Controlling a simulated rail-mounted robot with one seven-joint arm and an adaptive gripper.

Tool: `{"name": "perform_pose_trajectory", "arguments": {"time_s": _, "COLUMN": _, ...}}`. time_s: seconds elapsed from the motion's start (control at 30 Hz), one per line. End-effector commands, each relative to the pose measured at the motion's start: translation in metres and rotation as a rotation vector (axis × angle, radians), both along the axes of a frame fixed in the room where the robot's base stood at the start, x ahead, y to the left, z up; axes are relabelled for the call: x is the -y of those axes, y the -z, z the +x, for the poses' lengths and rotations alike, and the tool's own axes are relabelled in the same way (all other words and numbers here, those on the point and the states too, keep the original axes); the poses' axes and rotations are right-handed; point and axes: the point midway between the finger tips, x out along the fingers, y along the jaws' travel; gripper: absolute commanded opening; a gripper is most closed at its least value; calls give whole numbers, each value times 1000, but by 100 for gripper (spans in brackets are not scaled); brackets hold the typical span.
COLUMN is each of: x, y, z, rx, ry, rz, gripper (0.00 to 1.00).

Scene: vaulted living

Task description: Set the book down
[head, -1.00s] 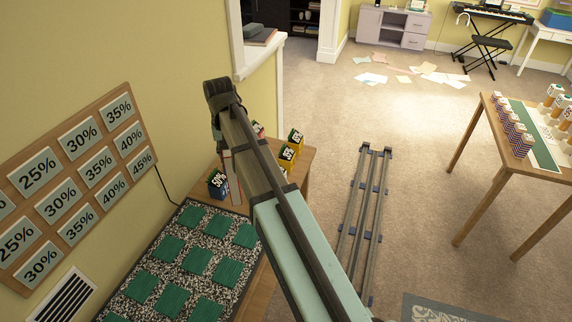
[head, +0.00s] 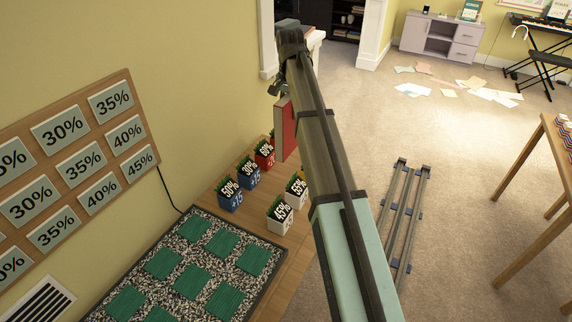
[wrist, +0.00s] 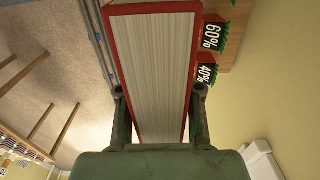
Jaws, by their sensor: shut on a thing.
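My gripper (wrist: 160,100) is shut on a book (wrist: 155,60) with a red cover and pale page edges. In the wrist view the book stretches away between the two fingers, its page side facing the camera. In the head view the red book (head: 286,128) shows upright below the end of my arm, partly hidden behind the arm. It hangs over or beside the far part of the wooden table (head: 288,270). I cannot tell whether its lower edge touches anything.
Small numbered boxes, such as the 50% box (head: 229,193) and the 45% box (head: 280,213), stand on the table near the book. A speckled mat with green squares (head: 163,264) lies in front. A percentage board (head: 130,155) hangs on the left wall. Rails (head: 405,200) lie on the carpet.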

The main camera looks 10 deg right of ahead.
Motion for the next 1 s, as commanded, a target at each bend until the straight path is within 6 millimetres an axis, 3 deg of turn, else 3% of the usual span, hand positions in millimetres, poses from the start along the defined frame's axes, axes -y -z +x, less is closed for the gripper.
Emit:
{"name": "perform_pose_trajectory", "arguments": {"time_s": 0.53, "x": 0, "y": 119, "z": -2, "rx": -1, "ry": -2, "rz": 0, "gripper": 0}}
{"name": "perform_pose_trajectory", "arguments": {"time_s": 1.0, "x": 0, "y": 159, "z": -1, "rx": -1, "ry": -2, "rz": 0, "gripper": 0}}
